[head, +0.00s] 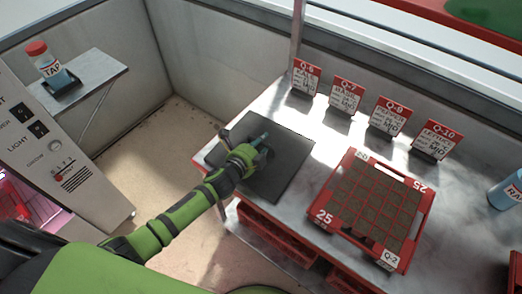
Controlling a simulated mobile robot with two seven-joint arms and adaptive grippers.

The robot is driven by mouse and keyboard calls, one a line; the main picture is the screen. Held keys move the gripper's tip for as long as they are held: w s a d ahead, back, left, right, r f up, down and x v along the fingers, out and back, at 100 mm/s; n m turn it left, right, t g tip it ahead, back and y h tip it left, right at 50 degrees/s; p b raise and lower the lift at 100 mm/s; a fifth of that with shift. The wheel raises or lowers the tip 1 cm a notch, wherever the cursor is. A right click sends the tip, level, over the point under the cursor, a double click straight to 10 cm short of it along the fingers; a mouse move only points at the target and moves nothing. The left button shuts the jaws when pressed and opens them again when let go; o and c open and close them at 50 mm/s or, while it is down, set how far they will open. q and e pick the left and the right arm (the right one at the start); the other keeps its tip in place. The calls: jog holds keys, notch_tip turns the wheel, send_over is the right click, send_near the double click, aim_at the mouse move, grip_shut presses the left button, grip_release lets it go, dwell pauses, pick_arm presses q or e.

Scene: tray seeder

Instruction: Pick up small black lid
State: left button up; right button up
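My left gripper (257,143) is over a dark square mat (290,170) on the metal table. A small teal and grey piece shows at its fingertips, and I cannot tell if it is part of the gripper or a held thing. Whether the fingers are open or shut is too small to tell. A small dark shape (225,134) shows at the mat's left edge beside the gripper; I cannot tell if it is the small black lid. No lid can be made out clearly. My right gripper is not in view.
A red seed tray (322,200) with soil cells stands right of the mat. Several red and white cards (346,95) stand along the table's back. A blue bottle (508,190) is at the right edge. A red-capped bottle (44,62) is on the left shelf (100,72).

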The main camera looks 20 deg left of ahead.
pick_arm(q)
grip_shut()
